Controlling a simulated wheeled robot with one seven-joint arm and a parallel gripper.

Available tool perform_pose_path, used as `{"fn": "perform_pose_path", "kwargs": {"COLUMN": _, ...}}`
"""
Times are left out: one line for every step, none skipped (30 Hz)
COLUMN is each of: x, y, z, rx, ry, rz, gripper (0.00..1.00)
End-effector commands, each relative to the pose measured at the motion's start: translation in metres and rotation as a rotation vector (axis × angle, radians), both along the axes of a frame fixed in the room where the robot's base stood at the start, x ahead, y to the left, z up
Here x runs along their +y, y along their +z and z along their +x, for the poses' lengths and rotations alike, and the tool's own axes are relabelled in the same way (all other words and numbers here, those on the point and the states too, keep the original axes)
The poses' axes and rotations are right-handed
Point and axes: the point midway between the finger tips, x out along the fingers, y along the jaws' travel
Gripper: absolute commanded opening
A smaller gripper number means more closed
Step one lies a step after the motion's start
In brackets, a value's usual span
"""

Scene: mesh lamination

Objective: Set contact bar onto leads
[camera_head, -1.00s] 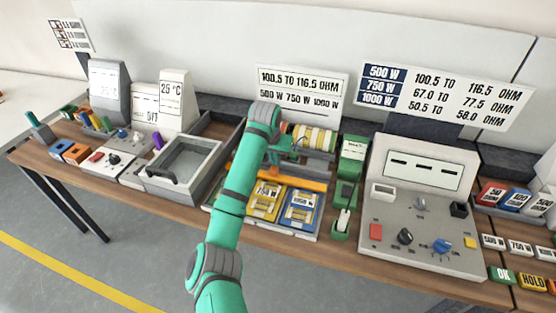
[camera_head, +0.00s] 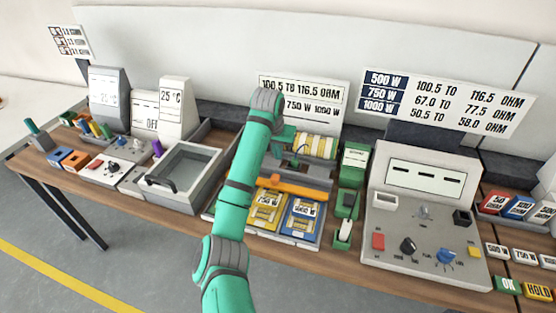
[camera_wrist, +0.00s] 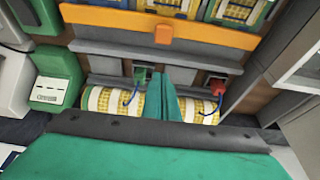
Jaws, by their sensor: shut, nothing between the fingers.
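The orange contact bar (camera_head: 292,187) lies across a grey ledge between the yellow-and-white mesh roll (camera_head: 318,146) and the coloured trays. In the wrist view the bar (camera_wrist: 100,17) has a raised orange block at its middle. The mesh roll (camera_wrist: 98,99) lies across the fixture, with a thin blue wire near each end. A green lead clip (camera_wrist: 141,75) and a red lead clip (camera_wrist: 217,85) sit between roll and bar. My gripper (camera_wrist: 160,72) is shut and empty, in front of the roll's middle and apart from the bar. It hides the roll's middle.
A green device (camera_wrist: 55,80) stands beside the roll. A grey control panel (camera_head: 420,235) stands to the right, and a grey basin (camera_head: 185,165) to the left. Yellow (camera_head: 266,210) and blue (camera_head: 303,215) mesh trays lie at the table's front.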

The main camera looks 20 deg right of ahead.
Motion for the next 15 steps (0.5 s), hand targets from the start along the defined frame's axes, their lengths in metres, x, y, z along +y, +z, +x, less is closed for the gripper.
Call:
{"fn": "perform_pose_path", "kwargs": {"x": -0.001, "y": 0.01, "z": -0.003, "rx": -0.002, "ry": -0.004, "rz": 0.0, "gripper": 0.0}}
{"fn": "perform_pose_path", "kwargs": {"x": 0.0, "y": 0.014, "z": -0.004, "rx": -0.003, "ry": -0.005, "rz": 0.0, "gripper": 0.0}}
{"fn": "perform_pose_path", "kwargs": {"x": 0.001, "y": 0.021, "z": -0.006, "rx": -0.003, "ry": -0.005, "rz": -0.001, "gripper": 0.0}}
{"fn": "perform_pose_path", "kwargs": {"x": 0.002, "y": 0.025, "z": -0.008, "rx": -0.003, "ry": -0.005, "rz": -0.001, "gripper": 0.0}}
{"fn": "perform_pose_path", "kwargs": {"x": 0.002, "y": 0.029, "z": -0.008, "rx": -0.003, "ry": -0.005, "rz": -0.001, "gripper": 0.0}}
{"fn": "perform_pose_path", "kwargs": {"x": 0.004, "y": 0.033, "z": -0.01, "rx": -0.002, "ry": -0.004, "rz": 0.0, "gripper": 0.0}}
{"fn": "perform_pose_path", "kwargs": {"x": 0.005, "y": 0.036, "z": -0.011, "rx": -0.002, "ry": -0.004, "rz": 0.001, "gripper": 0.0}}
{"fn": "perform_pose_path", "kwargs": {"x": 0.006, "y": 0.039, "z": -0.011, "rx": -0.001, "ry": -0.003, "rz": 0.0, "gripper": 0.0}}
{"fn": "perform_pose_path", "kwargs": {"x": 0.007, "y": 0.042, "z": -0.012, "rx": -0.002, "ry": -0.003, "rz": 0.0, "gripper": 0.0}}
{"fn": "perform_pose_path", "kwargs": {"x": 0.008, "y": 0.044, "z": -0.012, "rx": -0.002, "ry": -0.002, "rz": -0.001, "gripper": 0.0}}
{"fn": "perform_pose_path", "kwargs": {"x": 0.009, "y": 0.045, "z": -0.013, "rx": -0.002, "ry": -0.001, "rz": 0.0, "gripper": 0.0}}
{"fn": "perform_pose_path", "kwargs": {"x": 0.009, "y": 0.047, "z": -0.013, "rx": -0.002, "ry": -0.001, "rz": 0.0, "gripper": 0.0}}
{"fn": "perform_pose_path", "kwargs": {"x": 0.009, "y": 0.048, "z": -0.014, "rx": -0.002, "ry": -0.001, "rz": 0.001, "gripper": 0.0}}
{"fn": "perform_pose_path", "kwargs": {"x": 0.009, "y": 0.048, "z": -0.014, "rx": -0.002, "ry": -0.001, "rz": 0.001, "gripper": 0.0}}
{"fn": "perform_pose_path", "kwargs": {"x": 0.009, "y": 0.048, "z": -0.014, "rx": -0.001, "ry": -0.001, "rz": 0.0, "gripper": 0.0}}
